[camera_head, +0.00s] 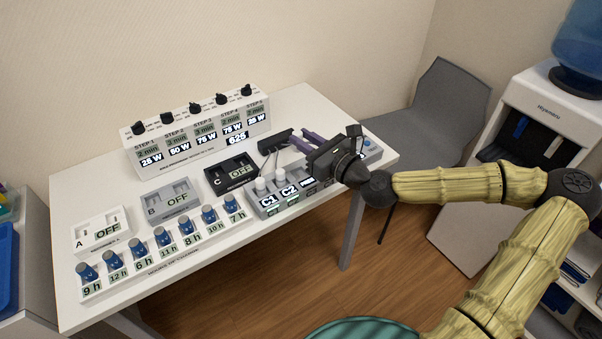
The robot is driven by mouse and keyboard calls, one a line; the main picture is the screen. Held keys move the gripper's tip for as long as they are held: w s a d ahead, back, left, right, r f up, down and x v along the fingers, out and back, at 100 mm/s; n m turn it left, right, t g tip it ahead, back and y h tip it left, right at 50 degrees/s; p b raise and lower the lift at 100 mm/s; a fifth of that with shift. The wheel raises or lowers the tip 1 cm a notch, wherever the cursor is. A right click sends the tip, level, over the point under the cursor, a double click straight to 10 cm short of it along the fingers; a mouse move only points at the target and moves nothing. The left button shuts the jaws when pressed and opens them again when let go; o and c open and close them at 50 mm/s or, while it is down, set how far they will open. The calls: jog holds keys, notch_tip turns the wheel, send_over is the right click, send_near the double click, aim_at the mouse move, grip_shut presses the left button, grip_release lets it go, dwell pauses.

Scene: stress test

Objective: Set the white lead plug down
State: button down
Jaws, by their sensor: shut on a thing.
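My gripper (291,141) reaches in from the right with its purple fingers pointing left, above the back right part of the white table (212,265). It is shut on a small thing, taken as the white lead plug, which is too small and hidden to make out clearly. A black block (274,140) lies just beyond the fingertips, with thin leads (269,160) in front of it. Whether the fingers touch the block I cannot tell. Two white cylinders (261,184) (280,174) stand on the grey panel (266,208) labelled C1 and C2, below and left of my gripper.
Switch boxes A (99,231), B (170,200) and C (231,174) read OFF. A row of blue knobs (163,236) lines the front edge. A white panel with black knobs (197,129) stands at the back. A grey chair (425,110) and water dispenser (553,110) stand right.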

jog(key=b, duration=0.1)
send_over(306, 177)
notch_tip(306, 177, down, 6)
jog(key=shift+a+r, duration=0.1)
jog(key=shift+f+b, duration=0.6)
jog(key=shift+f, duration=1.25)
jog(key=shift+f, duration=0.15)
jog(key=c, duration=1.3)
grip_release()
jog(key=shift+o, duration=0.2)
